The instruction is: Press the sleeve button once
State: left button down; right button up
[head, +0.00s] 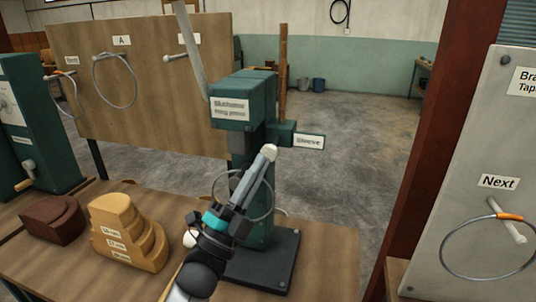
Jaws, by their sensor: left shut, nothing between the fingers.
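The green press (232,112) stands on a black base plate (285,262) on the wooden bench, with a long lever rising from its head. A small green box (283,132) sticks out from its right side, beside a white tag reading "Sleeve" (309,141). I cannot make out a separate button on it. My left gripper (268,153) is shut and empty, pointing up and right in front of the press column. Its pale tip appears just below and left of the green box; I cannot tell whether they touch. My right gripper is out of view.
A thin metal ring (216,187) shows around or behind my gripper. Stepped wooden blocks (128,235) and a dark brown block (53,218) sit left on the bench. A wooden board (150,85) with hanging hoops stands behind. A "Next" panel (470,150) stands right.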

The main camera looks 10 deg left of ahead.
pick_arm(q)
jog(key=shift+w, duration=0.2)
dwell(0.4)
jog(key=shift+w, duration=0.25)
jog(key=shift+w+b, duration=0.55)
jog(key=shift+w, duration=0.35)
dwell(0.9)
jog(key=shift+s, duration=0.1)
jog(key=shift+s+p, duration=0.5)
jog(key=shift+s, duration=0.7)
jog(key=s+p, duration=0.1)
jog(key=s, duration=0.4)
jog(key=shift+a+p, duration=0.1)
jog(key=shift+p, duration=0.2)
